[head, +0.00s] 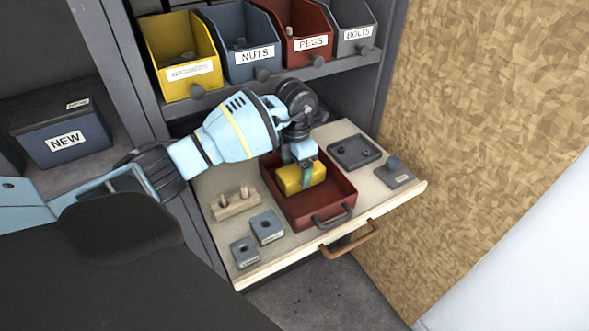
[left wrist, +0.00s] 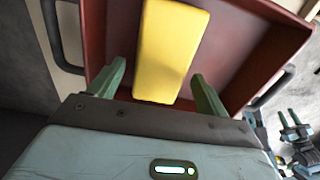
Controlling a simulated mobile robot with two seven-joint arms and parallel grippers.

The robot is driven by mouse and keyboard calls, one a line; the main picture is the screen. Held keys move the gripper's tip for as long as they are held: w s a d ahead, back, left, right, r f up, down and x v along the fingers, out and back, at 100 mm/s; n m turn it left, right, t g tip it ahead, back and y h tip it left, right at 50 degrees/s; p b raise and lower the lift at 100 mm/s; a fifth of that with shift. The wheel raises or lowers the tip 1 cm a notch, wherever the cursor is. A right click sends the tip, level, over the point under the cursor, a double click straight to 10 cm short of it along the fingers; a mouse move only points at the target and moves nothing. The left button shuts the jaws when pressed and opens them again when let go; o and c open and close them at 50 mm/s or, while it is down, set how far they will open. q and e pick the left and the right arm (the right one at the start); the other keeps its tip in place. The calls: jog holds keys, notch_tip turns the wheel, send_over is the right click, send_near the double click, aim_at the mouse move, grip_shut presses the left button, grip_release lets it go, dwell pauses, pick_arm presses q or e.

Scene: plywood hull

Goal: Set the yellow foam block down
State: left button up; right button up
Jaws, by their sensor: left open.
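The yellow foam block (head: 288,182) is in the red tray (head: 341,189), and it appears to lie on the tray floor. My left gripper (head: 302,172) is over the tray, pointing down at the block. In the left wrist view the left gripper (left wrist: 158,76) is open, with green fingers on either side of the yellow block (left wrist: 172,48) and visible gaps between. The red tray (left wrist: 262,55) fills the background there. A small gripper with greenish fingers, apparently my right one (left wrist: 294,134), shows at the lower right of that view; its opening is unclear.
The tray stands on a pulled-out wooden shelf (head: 285,258) with a peg block (head: 234,204), small grey blocks (head: 266,226) and a dark plate (head: 354,151). Labelled bins, including a blue NUTS bin (head: 241,40), stand behind. A plywood wall (head: 480,130) bounds the right.

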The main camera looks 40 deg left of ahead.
aim_at(296, 171)
pick_arm(q)
notch_tip(296, 171, up, 10)
jog(key=p, duration=0.4)
jog(key=shift+p, duration=0.35)
pick_arm(e)
jog(key=shift+t, duration=0.4)
jog(key=r, duration=0.1)
jog(key=w+r, duration=0.1)
jog(key=r, duration=0.3)
jog(key=shift+w+r, duration=0.25)
jog(key=shift+w, duration=0.05)
pick_arm(q)
jog(key=shift+f, duration=0.2)
pick_arm(e)
jog(key=shift+s+f, duration=0.1)
jog(key=shift+d, duration=0.1)
